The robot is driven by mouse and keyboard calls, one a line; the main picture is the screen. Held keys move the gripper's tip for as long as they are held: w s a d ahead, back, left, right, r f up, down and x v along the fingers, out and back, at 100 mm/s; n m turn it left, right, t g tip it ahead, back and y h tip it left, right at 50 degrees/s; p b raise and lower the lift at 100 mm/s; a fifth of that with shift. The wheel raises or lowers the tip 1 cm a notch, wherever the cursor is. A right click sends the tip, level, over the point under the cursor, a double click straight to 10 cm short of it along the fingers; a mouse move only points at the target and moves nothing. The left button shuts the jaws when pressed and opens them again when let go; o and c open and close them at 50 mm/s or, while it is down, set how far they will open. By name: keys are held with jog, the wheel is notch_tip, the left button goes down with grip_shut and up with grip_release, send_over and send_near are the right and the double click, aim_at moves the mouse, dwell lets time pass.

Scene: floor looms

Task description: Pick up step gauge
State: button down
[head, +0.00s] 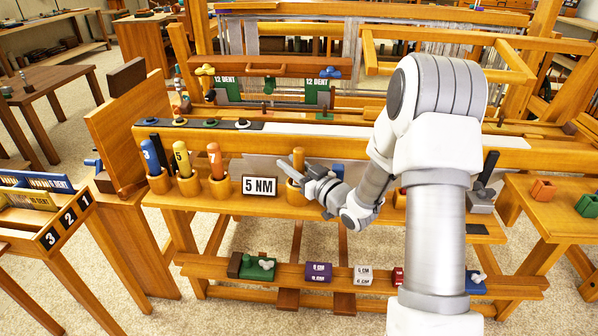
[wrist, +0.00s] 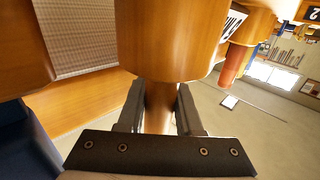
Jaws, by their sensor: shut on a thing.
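My gripper (head: 308,176) is at the row of wooden cups on the loom's front shelf. It is shut on a plain orange-brown handle (head: 298,158), which stands upright in a wooden cup (head: 294,194) to the right of the "5 NM" card (head: 259,186). In the wrist view the handle (wrist: 158,108) is between the two fingers, with the large cup (wrist: 165,40) right beyond them. The handle's lower end is hidden in the cup. I cannot tell which thing is the step gauge; no label on the held handle shows.
Blue (head: 151,156), yellow (head: 181,160) and orange (head: 215,161) numbered handles stand in cups to the left. A lower bench (head: 220,268) bears purple (head: 318,272) and white (head: 363,275) "CM" blocks. Loom beams (head: 360,150) are close behind my gripper.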

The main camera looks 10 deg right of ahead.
jog(key=shift+r, duration=0.1)
notch_tip(320, 180, up, 10)
jog(key=p, duration=0.3)
dwell(0.3)
jog(key=c, duration=1.2)
grip_release()
grip_shut()
jog(key=shift+a, duration=0.1)
